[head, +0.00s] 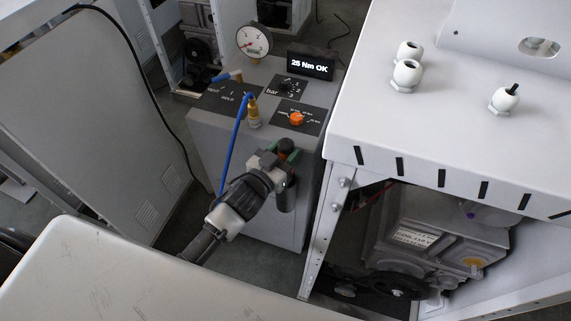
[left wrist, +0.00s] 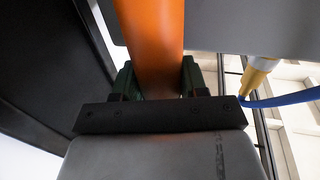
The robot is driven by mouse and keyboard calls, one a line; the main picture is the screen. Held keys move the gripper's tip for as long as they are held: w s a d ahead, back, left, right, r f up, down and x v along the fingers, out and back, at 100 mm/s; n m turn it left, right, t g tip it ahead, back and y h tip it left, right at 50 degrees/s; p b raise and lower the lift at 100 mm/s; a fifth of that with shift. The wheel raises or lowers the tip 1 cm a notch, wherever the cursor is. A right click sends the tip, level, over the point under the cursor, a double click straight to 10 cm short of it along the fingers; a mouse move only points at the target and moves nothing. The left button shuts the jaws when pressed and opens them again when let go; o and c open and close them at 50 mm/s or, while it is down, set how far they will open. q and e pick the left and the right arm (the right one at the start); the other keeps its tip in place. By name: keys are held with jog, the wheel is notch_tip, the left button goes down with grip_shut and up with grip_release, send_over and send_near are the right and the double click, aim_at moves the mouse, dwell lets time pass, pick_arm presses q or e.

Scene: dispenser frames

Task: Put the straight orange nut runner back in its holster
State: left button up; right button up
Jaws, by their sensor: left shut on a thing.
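My left gripper (head: 284,162) comes in from the lower left, in front of the grey control cabinet (head: 219,143). In the left wrist view its two dark green fingers are shut on the orange body of the straight nut runner (left wrist: 157,40). A dark upright cylinder (head: 286,196) shows just below the gripper, close to the cabinet front. I cannot tell whether it is the holster or part of the tool. My right gripper is out of view.
The cabinet top carries a round gauge (head: 253,40), a display (head: 310,64) reading "25 Nm OK" and an orange knob (head: 297,118). A blue hose (head: 232,145) hangs left of the gripper. A white bench (head: 430,120) stands close on the right.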

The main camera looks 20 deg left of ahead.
pick_arm(q)
notch_tip(320, 180, down, 4)
jog(key=shift+r+b, duration=0.1)
jog(key=shift+b, duration=0.25)
jog(key=shift+f, duration=0.25)
jog(key=shift+f, duration=0.15)
jog(key=o, duration=0.9)
jog(key=shift+o, duration=0.2)
jog(key=shift+s, duration=0.1)
jog(key=v, duration=1.2)
jog(key=shift+b, duration=0.45)
